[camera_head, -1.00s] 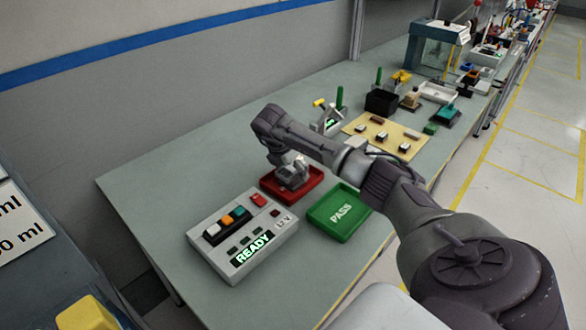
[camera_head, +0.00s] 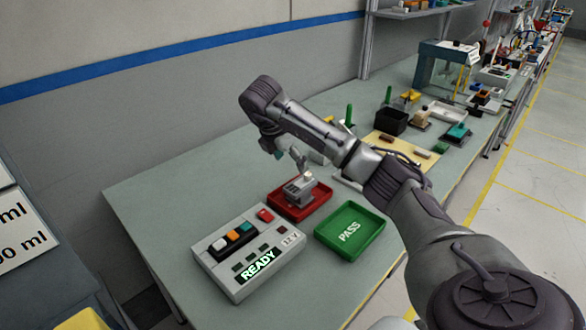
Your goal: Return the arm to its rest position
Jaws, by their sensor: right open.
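My right arm reaches in from the lower right. Its gripper (camera_head: 290,157) is open and hangs just above and behind a grey module (camera_head: 300,188). The module rests in the red tray (camera_head: 322,203); whether a fingertip still touches it is hard to tell. The gripper is partly hidden by its own arm links and is small in the picture. My left gripper is not in view.
A green PASS tray (camera_head: 349,232) lies right of the red tray, empty. A tester box (camera_head: 248,252) with a lit READY display stands in front. Behind my arm are a black bin (camera_head: 391,122) and several small parts. The table's left part is clear.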

